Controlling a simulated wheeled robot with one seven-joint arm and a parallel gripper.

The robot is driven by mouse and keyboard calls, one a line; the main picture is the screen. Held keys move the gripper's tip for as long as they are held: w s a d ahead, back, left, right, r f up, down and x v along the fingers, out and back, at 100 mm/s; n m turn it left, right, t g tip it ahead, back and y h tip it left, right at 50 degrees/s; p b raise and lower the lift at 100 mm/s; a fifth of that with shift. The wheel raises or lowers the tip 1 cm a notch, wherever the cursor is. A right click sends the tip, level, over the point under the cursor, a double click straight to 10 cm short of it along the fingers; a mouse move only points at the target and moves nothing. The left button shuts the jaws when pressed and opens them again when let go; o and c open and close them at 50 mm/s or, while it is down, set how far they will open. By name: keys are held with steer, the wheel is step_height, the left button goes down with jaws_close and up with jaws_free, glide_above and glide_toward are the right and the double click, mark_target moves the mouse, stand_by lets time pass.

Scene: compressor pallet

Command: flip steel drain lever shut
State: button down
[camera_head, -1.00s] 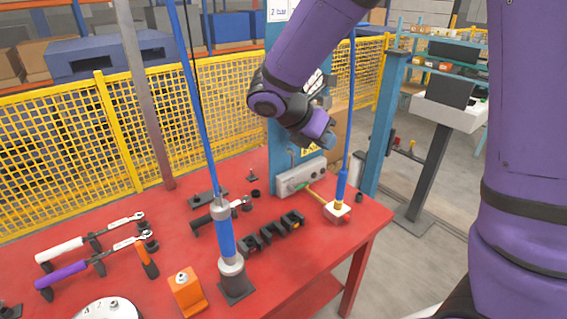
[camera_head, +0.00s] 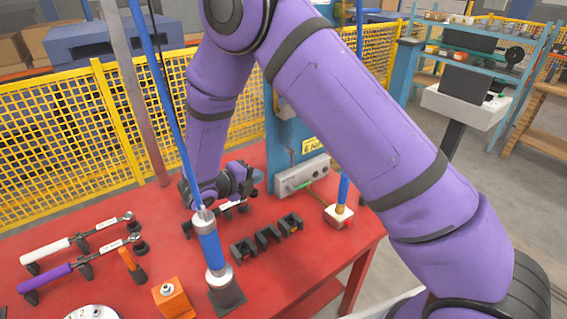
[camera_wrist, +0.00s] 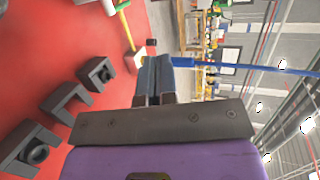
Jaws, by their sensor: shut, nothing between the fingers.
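A green-ended handle (camera_head: 301,186) sits at the front of the panel, and a thin yellowish rod runs from there toward a pale block (camera_head: 339,216). I cannot pick out a steel lever with certainty.
A blue-sleeved tool (camera_head: 211,248) hangs from a hose in front of my wrist. Black holders (camera_head: 265,239) stand on the table (camera_head: 290,273) right of it. Ratchet wrenches (camera_head: 80,265) lie at left. A blue post (camera_head: 284,137) rises behind the panel.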

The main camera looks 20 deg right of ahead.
steer(key=shift+w+a+f+n+t, duration=0.3)
steer(key=shift+a+f+n, duration=0.1)
steer(key=shift+f+n, duration=0.25)
steer(key=shift+d, duration=0.1)
steer(key=r+x, duration=0.1)
steer(key=x, duration=1.2)
steer(key=shift+w+d+f, duration=0.15)
steer(key=shift+d, duration=0.25)
